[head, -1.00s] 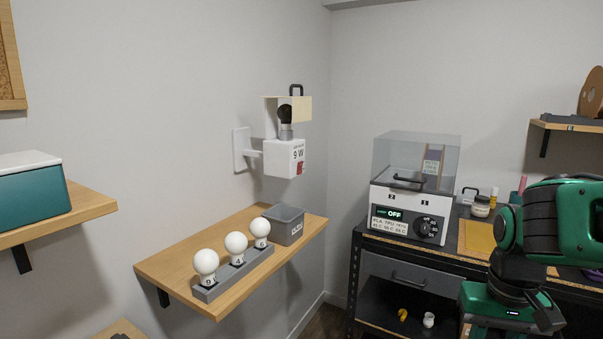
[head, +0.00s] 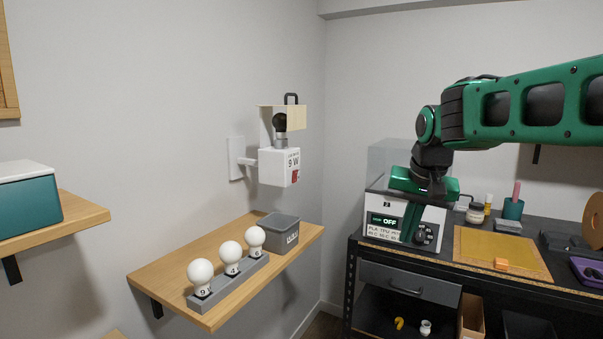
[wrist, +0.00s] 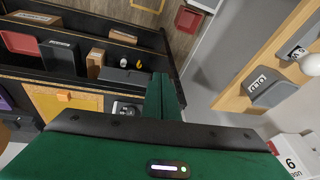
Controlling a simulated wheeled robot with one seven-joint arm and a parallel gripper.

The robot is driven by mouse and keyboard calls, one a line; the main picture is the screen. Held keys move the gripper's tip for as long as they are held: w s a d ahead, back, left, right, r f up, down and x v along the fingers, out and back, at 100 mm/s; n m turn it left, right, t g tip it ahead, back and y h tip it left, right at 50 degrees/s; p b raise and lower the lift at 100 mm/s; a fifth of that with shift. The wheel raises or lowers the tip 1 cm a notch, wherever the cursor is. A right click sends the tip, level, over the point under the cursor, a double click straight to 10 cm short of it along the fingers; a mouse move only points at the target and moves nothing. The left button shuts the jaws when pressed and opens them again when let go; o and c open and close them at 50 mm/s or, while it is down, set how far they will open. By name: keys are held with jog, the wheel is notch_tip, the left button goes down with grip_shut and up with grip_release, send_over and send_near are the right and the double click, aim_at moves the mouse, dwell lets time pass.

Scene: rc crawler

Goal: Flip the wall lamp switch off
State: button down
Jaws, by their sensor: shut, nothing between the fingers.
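The wall lamp (head: 274,167) is a white box on a wall bracket, marked 9 W, with a dark bulb (head: 280,123) above it under a cream shade. A red switch (head: 295,176) sits on the box's right side; I cannot tell its position. A corner of the lamp box also shows in the wrist view (wrist: 292,155), at the lower right. My gripper (head: 408,236) points down to the right of the lamp, well apart from it, in front of the printer-like dryer box. Its green fingers (wrist: 165,82) are together and empty in the wrist view.
A wooden shelf (head: 165,276) below the lamp holds white bulbs in a grey rack (head: 228,282) and a grey bin (head: 280,234). The dryer box (head: 384,230) stands on the black workbench (head: 440,261) at right. Open space lies between lamp and gripper.

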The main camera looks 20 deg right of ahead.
jog(key=w+a+r+t, duration=0.1)
jog(key=w+a+r, duration=0.3)
jog(key=w, duration=0.3)
jog(key=w+a+r+t+y, duration=0.1)
jog(key=w+a+r, duration=0.3)
jog(key=w+r, duration=0.2)
jog(key=w+a+r+t, duration=0.2)
jog(key=w+a+r, duration=0.2)
jog(key=w, duration=0.4)
jog(key=shift+w+a+r+y, duration=0.2)
jog(key=shift+w+r+y, duration=0.1)
jog(key=shift+r, duration=0.35)
jog(key=shift+f, duration=0.1)
send_near(295, 176)
jog(key=d+x, duration=0.1)
jog(key=x, duration=0.5)
jog(key=shift+d, duration=0.2)
jog(key=shift+w+f, duration=0.1)
